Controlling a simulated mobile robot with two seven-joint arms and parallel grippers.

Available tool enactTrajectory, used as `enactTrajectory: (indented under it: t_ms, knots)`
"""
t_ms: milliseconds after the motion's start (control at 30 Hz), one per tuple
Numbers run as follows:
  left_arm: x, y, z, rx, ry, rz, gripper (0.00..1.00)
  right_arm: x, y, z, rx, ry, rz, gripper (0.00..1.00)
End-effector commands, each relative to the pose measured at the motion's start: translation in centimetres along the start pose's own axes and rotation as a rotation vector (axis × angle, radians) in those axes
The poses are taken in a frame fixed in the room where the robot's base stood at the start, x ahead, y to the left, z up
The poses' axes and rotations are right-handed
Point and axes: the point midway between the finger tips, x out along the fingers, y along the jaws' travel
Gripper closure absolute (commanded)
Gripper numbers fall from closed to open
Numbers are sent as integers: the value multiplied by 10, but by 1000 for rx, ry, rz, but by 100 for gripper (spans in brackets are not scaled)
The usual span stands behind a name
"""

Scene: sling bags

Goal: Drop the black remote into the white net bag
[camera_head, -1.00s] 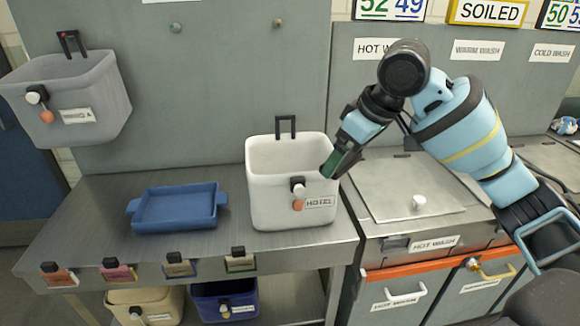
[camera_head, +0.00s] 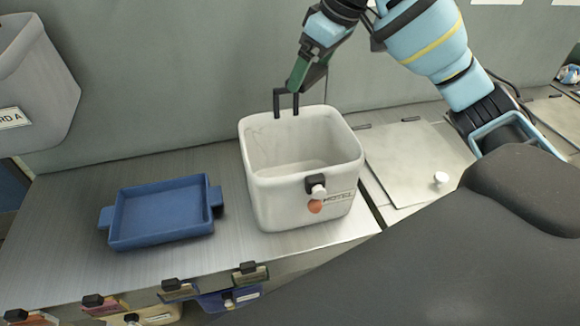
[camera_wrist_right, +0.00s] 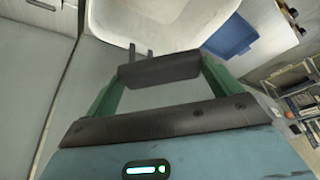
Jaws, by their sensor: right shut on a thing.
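The white bag (camera_head: 258,195) stands upright on the metal counter, its top open and its inside looking empty. It has a black loop handle (camera_head: 278,105) at the back and a label on the front. My right gripper (camera_head: 293,86) has green fingers and shows at the bag's back rim, by the handle. In the head view the remote cannot be made out. My left gripper is not in view.
A blue tray (camera_head: 160,212) lies on the counter left of the bag, with bare counter between. A grey bag (camera_head: 40,95) hangs on the wall at the far left. A flat metal lid (camera_head: 410,165) with a white knob is on the right.

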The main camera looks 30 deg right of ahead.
Motion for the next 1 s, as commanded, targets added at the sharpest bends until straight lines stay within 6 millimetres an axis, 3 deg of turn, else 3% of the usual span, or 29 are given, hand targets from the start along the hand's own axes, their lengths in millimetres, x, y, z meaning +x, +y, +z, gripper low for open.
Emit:
enactTrajectory:
  t_ms: [167, 600, 1000]
  knots:
    - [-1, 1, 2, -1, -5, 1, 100, 6, 0, 3, 1, -1, 0, 33]
    - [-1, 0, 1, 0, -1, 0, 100, 46, 0, 20, 1, -2, 1, 33]
    - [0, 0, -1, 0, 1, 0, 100, 55, 0, 23, 0, 1, 1, 33]
